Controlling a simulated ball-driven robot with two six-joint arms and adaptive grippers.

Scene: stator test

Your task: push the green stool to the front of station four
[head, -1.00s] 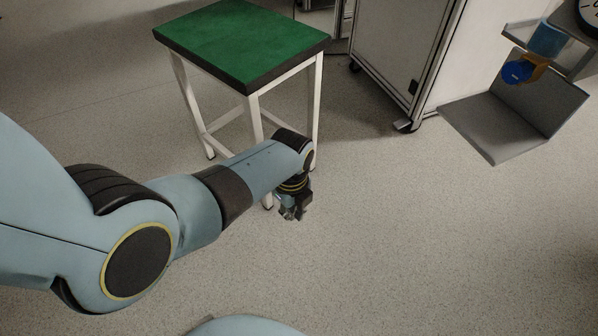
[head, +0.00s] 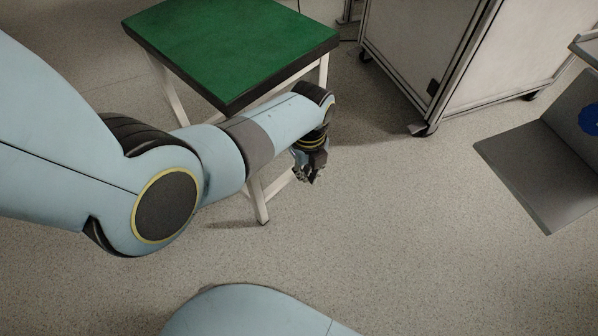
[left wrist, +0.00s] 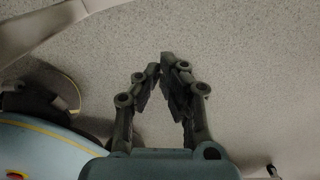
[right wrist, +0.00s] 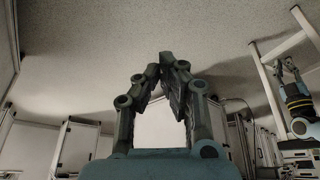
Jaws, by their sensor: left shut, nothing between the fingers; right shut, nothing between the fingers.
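The green stool (head: 230,45) stands upright on the floor at upper left in the head view, with a green top, dark edge and white legs. My left forearm crosses in front of its legs and hides part of them. My left gripper (head: 308,178) is shut and empty, pointing down just right of the near leg; I cannot tell whether the arm touches the stool. The left gripper also shows in its wrist view (left wrist: 163,68). My right gripper (right wrist: 168,65) is shut and empty in the right wrist view, where white stool bars (right wrist: 268,82) show at right. No station number is readable.
A white cabinet on casters (head: 415,60) stands behind and right of the stool. A grey angled metal panel (head: 535,165) with a blue disc is at the right. The speckled floor (head: 420,250) is clear in front.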

